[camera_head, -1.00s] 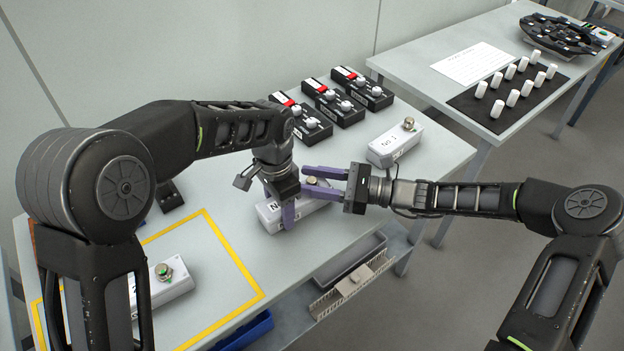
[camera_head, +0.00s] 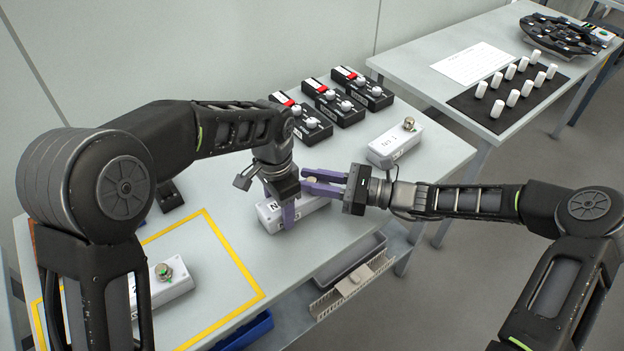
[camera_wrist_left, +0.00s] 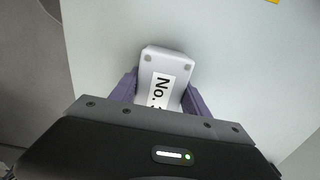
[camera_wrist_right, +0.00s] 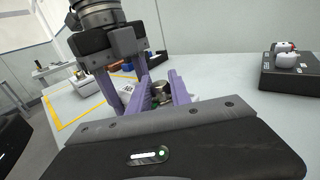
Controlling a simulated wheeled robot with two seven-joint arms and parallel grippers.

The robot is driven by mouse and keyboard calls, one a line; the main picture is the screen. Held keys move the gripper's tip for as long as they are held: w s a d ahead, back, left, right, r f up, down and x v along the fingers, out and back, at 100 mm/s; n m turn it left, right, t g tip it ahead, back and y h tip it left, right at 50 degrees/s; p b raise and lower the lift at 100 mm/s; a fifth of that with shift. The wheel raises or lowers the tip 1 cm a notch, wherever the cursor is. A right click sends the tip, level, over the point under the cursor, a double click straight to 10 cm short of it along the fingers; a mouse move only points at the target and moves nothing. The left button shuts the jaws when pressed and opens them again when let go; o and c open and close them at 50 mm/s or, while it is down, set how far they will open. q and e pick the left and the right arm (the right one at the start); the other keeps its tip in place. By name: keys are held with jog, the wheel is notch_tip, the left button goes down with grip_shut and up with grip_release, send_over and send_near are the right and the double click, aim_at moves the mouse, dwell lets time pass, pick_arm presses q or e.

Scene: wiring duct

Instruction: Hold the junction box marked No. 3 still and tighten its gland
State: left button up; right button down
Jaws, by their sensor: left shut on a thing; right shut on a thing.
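My right gripper (camera_head: 306,181) comes in level from the right and is shut on the gland. In the head view the fingers hide most of the gland and part of the box.
Another white box (camera_head: 396,145) stands to the right, and one with a green-ringed gland (camera_head: 168,281) lies inside the yellow outline (camera_head: 254,281). Several black switch units (camera_head: 335,104) line the back. Trays (camera_head: 352,262) hang below the front edge.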

jog(key=shift+r+t, duration=0.1)
jog(key=shift+t, duration=0.2)
jog(key=m+t+h, duration=0.2)
jog(key=m+t, duration=0.1)
jog(key=t, duration=0.1)
jog(key=shift+m+t, duration=0.3)
jog(key=m+t+h, duration=0.2)
jog(key=t+h, duration=0.1)
jog(key=shift+s+a+r+m, duration=0.1)
jog(key=shift+s+a+m, duration=0.1)
jog(key=shift+a+m, duration=0.15)
jog(key=shift+m+t+h, duration=0.75)
jog(key=shift+t+h, duration=0.05)
jog(key=shift+h, duration=0.2)
jog(key=shift+w+d+m+t+h, duration=0.1)
jog(key=shift+d+m+t+h, duration=0.1)
jog(key=shift+m+t+h, duration=0.65)
jog(key=shift+h, duration=0.25)
jog(key=c, duration=1.2)
grip_release()
jog(key=shift+d+g, duration=0.15)
jog(key=shift+g, duration=0.1)
jog(key=shift+o, duration=0.2)
